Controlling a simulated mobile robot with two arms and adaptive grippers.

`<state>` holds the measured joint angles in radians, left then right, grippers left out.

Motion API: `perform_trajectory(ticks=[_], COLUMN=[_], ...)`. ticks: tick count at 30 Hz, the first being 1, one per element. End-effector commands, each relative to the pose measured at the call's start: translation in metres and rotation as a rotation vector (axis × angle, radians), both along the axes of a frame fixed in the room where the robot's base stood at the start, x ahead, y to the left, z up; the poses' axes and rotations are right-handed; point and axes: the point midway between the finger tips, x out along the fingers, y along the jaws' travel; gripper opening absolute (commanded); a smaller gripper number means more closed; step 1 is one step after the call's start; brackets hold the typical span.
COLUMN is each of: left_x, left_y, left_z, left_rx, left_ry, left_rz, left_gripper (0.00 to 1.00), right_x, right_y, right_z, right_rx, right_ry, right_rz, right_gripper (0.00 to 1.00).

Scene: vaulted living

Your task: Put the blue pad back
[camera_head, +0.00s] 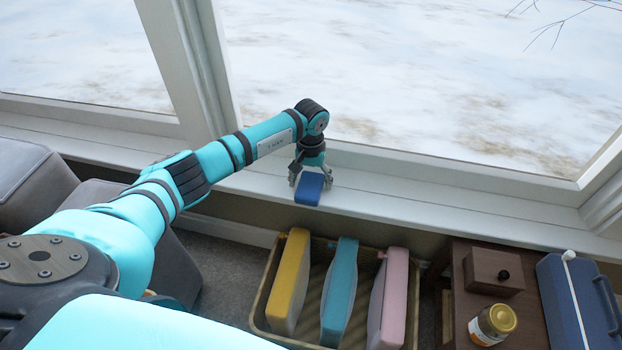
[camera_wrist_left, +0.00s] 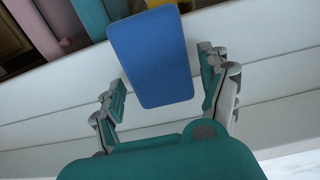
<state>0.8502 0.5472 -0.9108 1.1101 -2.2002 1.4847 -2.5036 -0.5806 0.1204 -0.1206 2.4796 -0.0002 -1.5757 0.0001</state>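The blue pad (camera_head: 309,189) is at the white window sill in the head view, under my left gripper (camera_head: 309,175). I cannot tell if it rests on the sill. In the left wrist view the blue pad (camera_wrist_left: 152,60) lies between the two fingers of my left gripper (camera_wrist_left: 162,85). The fingers are spread, with a narrow gap visible on each side of it. A tan crate (camera_head: 262,312) below the sill holds a yellow pad (camera_head: 289,275), a teal pad (camera_head: 340,290) and a pink pad (camera_head: 392,300), standing upright with gaps between them. My right gripper is not in view.
Right of the crate, a brown wooden table (camera_head: 455,302) carries a small wooden box (camera_head: 494,272) and a gold-lidded jar (camera_head: 492,325). A blue case (camera_head: 575,300) is at the far right. Grey cushioned seats (camera_head: 30,185) are at the left. The window frame is behind the sill.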

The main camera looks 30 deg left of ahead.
Motion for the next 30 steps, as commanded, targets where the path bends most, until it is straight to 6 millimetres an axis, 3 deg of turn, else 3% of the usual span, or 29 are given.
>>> perform_trajectory(ticks=[11,14,25,30], left_x=[0.001,0.001,0.001,0.0], left_y=[0.0,0.001,0.001,0.001], left_z=[0.005,0.018,0.094,0.115], left_rx=[0.001,0.001,0.001,0.001], left_ry=[-0.002,-0.004,-0.004,-0.002], left_rz=[0.0,-0.001,-0.001,-0.001], left_gripper=[0.84,0.84,0.84,0.84], right_x=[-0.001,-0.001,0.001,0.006], right_y=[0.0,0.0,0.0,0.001], right_z=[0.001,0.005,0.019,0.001], right_rx=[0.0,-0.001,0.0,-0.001], right_ry=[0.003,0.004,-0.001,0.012], right_rz=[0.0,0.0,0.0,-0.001], right_gripper=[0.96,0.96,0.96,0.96])
